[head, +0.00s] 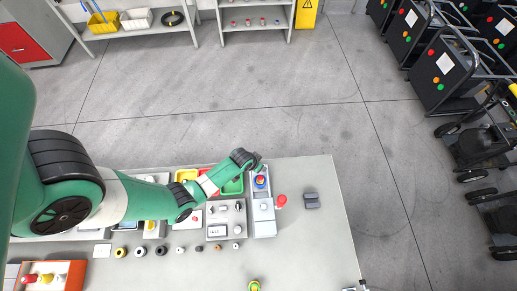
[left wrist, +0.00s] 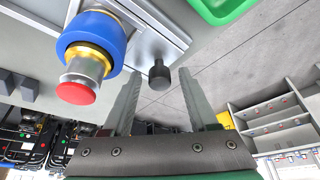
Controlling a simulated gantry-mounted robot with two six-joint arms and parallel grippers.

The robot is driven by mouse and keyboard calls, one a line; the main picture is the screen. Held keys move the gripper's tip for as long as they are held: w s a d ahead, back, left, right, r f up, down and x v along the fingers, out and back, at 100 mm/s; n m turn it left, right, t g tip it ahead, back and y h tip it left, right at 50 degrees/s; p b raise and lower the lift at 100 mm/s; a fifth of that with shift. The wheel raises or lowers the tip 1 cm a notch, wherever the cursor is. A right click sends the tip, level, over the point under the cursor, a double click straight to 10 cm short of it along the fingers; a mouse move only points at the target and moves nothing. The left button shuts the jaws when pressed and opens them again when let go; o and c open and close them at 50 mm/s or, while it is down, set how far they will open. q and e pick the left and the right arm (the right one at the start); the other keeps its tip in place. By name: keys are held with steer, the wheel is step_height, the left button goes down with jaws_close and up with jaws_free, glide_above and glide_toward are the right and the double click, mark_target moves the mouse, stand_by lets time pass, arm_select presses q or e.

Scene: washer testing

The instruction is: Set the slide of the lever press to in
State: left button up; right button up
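The lever press (head: 264,215) is a narrow grey device near the right end of the bench, with a blue and red piece (head: 260,181) at its far end and a red knob (head: 281,200) at its right side. In the left wrist view a blue collar (left wrist: 82,38) with a brass part and red cap stands close to the left finger. My left gripper (head: 260,168) is over the press's far end. Its fingers (left wrist: 158,78) are open, with a small black knob (left wrist: 159,76) on a grey plate between the fingertips. Contact cannot be told. My right gripper is not seen.
A dark grey block (head: 311,200) sits to the right. Several small rings lie in front. The bench's front right is mostly clear.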

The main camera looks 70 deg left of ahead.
arm_select(q)
jaws_close()
stand_by(1.2)
